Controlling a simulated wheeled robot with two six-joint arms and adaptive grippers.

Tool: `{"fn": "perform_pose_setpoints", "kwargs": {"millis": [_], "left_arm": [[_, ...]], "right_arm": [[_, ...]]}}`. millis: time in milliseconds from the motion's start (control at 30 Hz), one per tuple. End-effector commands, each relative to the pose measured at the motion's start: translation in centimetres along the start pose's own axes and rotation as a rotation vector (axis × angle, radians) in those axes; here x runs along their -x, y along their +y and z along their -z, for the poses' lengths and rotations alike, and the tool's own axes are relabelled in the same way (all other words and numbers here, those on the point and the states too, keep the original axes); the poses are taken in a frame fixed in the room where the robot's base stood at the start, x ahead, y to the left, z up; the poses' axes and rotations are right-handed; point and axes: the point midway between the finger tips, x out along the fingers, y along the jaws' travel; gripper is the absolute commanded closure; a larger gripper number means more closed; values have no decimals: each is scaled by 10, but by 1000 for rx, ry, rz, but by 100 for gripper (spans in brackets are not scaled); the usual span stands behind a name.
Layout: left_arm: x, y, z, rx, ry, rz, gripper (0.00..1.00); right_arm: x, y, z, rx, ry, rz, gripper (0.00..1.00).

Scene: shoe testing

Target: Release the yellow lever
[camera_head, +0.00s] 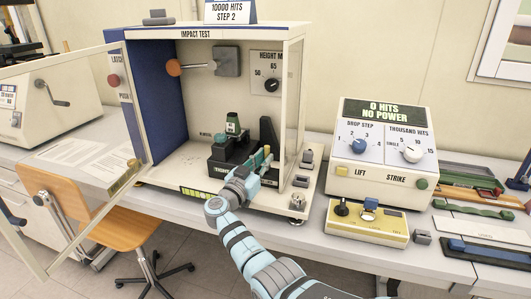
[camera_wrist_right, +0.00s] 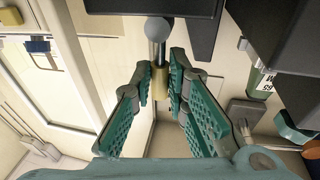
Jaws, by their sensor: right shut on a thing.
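My right arm reaches into the open cabinet of the impact test machine (camera_head: 196,34). My right gripper (camera_head: 259,160) is at the front right of the dark fixture (camera_head: 220,155) inside. In the right wrist view, the green fingers of the gripper (camera_wrist_right: 161,82) are closed around the yellow lever (camera_wrist_right: 160,84), one on each side. A grey shaft with a round grey knob (camera_wrist_right: 158,29) extends beyond the fingertips. In the head view the fingers hide most of the lever. My left gripper is not in view.
An orange pendulum head (camera_head: 173,67) hangs high in the cabinet. The cabinet's clear door stands open at left, with a brass latch (camera_head: 125,180). A control box (camera_head: 380,158) and a yellow switch box (camera_head: 367,222) stand right. An orange chair (camera_head: 100,212) is in front.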

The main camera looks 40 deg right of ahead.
Motion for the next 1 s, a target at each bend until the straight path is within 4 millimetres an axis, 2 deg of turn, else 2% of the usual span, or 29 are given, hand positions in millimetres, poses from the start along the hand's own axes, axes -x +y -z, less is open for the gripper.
{"fn": "perform_pose_setpoints", "kwargs": {"millis": [467, 500, 533, 867, 1000], "left_arm": [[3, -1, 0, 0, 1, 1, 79], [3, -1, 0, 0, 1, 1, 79], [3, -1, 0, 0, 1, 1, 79], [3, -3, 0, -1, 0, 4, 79], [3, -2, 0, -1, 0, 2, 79]], "right_arm": [[0, -2, 2, 17, 9, 4, 100], [0, -2, 2, 17, 9, 4, 82], [0, -1, 2, 17, 9, 4, 77], [2, -1, 0, 18, 6, 3, 77], [24, -2, -1, 17, 4, 5, 77]]}}
